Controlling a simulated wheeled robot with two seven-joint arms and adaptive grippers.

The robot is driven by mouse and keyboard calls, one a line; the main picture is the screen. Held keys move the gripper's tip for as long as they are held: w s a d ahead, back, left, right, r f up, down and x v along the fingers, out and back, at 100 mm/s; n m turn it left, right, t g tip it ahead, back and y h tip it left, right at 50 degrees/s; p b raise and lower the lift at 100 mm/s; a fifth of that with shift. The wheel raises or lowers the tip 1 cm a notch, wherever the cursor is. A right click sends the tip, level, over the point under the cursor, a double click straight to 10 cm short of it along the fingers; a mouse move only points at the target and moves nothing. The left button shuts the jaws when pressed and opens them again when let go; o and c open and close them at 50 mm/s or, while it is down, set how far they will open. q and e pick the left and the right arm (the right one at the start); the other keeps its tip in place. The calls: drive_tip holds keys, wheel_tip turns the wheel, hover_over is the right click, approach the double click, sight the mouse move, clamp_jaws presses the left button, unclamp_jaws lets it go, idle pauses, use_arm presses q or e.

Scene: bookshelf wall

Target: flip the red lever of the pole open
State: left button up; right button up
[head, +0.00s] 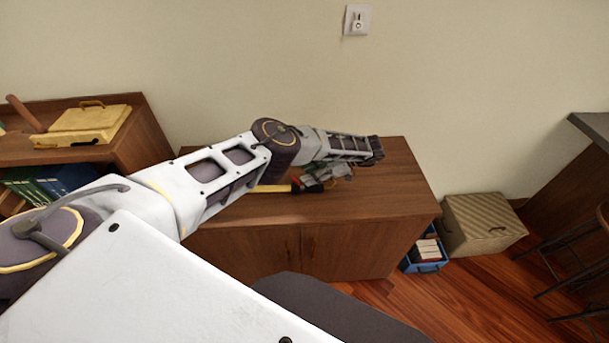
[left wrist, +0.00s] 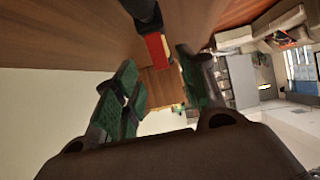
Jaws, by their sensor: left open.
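In the head view, the yellow pole (head: 272,188) lies on the wooden cabinet top, partly hidden behind my left arm. Its red lever (head: 296,185) sits at the right end beside a black part. My left gripper (head: 318,178) is at this end of the pole, with its fingers close to the red and black parts. In the left wrist view, the green-padded fingers of my left gripper (left wrist: 156,65) are apart. The red lever (left wrist: 155,48) shows in the gap between them, below a black part (left wrist: 144,12). Contact cannot be told. My right gripper is not in view.
The cabinet top (head: 390,190) is bare to the right of the gripper. A shelf with a yellow box (head: 88,125) stands at the left. A blue crate (head: 428,266) and a striped box (head: 485,222) are on the floor at the right. A wall is behind.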

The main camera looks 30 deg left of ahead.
use_arm(q)
drive_tip(key=shift+v, duration=1.7)
